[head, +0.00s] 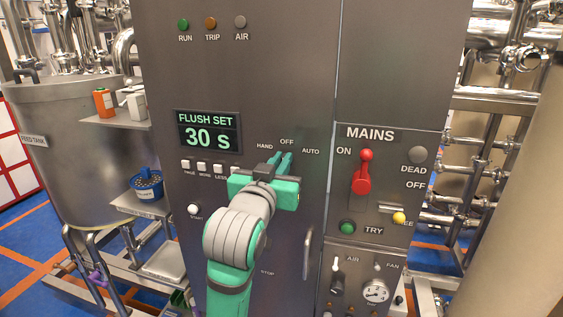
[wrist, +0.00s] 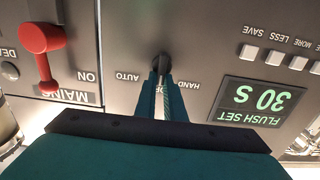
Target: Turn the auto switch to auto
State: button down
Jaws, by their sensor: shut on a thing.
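The auto switch (wrist: 159,62) is a dark knob on the grey panel, with HAND, OFF and AUTO labels around it. In the head view the labels (head: 287,142) show above my gripper, and my gripper hides the knob. My gripper (head: 281,160) is at the panel with its fingers pointing at the knob. In the wrist view, which is upside down, my gripper's fingers (wrist: 160,82) are shut on the knob. The knob's pointer is hidden between the fingers, so I cannot tell which label it points to.
Left of the switch are a FLUSH SET display (head: 208,131) reading 30 s and a row of white buttons (head: 202,167). Right of it is the MAINS section with a red lever (head: 362,172). A door handle (head: 307,252) stands out below right.

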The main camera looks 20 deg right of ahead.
jog(key=shift+s+d+f+m, duration=0.1)
jog(key=shift+d+m, duration=0.05)
jog(key=shift+m, duration=1.35)
jog(key=shift+s+d+f+m, duration=0.1)
jog(key=shift+s+d+m, duration=0.1)
jog(key=shift+m, duration=1.3)
jog(key=shift+s+d+f+m, duration=0.1)
jog(key=shift+d+m, duration=0.05)
jog(key=shift+m, duration=1.35)
jog(key=shift+w, duration=0.1)
jog(key=c, duration=1.8)
grip_release()
jog(key=shift+d, duration=0.1)
jog(key=shift+c, duration=0.2)
